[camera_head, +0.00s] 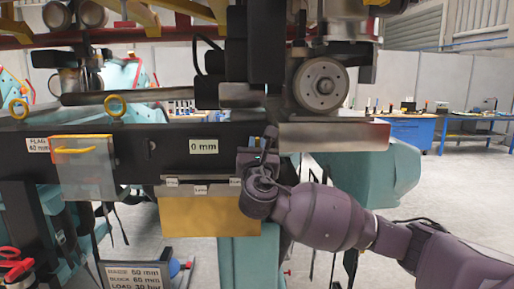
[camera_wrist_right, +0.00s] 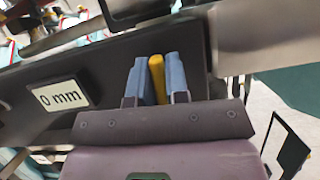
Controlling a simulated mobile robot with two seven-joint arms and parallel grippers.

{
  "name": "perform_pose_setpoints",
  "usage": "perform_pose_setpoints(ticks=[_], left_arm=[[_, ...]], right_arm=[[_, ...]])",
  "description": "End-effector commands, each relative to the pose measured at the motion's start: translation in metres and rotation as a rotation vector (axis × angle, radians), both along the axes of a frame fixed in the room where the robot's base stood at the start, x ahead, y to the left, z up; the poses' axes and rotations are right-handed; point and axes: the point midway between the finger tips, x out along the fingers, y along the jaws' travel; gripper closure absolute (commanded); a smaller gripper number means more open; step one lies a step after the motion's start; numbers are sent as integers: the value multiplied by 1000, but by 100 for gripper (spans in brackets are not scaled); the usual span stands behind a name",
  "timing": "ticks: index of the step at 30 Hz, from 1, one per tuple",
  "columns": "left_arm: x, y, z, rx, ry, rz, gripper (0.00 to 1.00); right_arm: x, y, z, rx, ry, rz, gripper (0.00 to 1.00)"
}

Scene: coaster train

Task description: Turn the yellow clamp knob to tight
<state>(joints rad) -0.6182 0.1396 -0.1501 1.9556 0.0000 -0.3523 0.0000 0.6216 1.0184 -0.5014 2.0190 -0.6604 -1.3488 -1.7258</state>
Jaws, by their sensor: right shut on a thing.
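My right gripper (camera_head: 268,140) is at the front of the black beam, just right of the "0 mm" label (camera_head: 203,146). In the right wrist view its two blue fingers (camera_wrist_right: 157,82) are closed on both sides of a narrow yellow piece, the yellow clamp knob (camera_wrist_right: 157,67). The fingers stand against the dark beam face. In the head view the gripper hides the knob. No tight mark is readable. My left gripper is not in view.
A yellow-fronted box (camera_head: 210,216) hangs below the beam beside my right wrist. A clear cover with a yellow handle (camera_head: 82,150) is to the left. A grey wheel (camera_head: 320,85) and metal block sit just above my gripper. Free floor lies to the right.

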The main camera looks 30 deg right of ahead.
Motion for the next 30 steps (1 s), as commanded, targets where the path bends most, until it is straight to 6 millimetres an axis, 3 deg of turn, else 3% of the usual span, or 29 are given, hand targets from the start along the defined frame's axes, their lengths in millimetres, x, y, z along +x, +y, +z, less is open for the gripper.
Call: perform_pose_setpoints(ticks=[30], left_arm=[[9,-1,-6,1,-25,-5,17]], right_arm=[[-2,-4,0,753,-464,-1,100]])
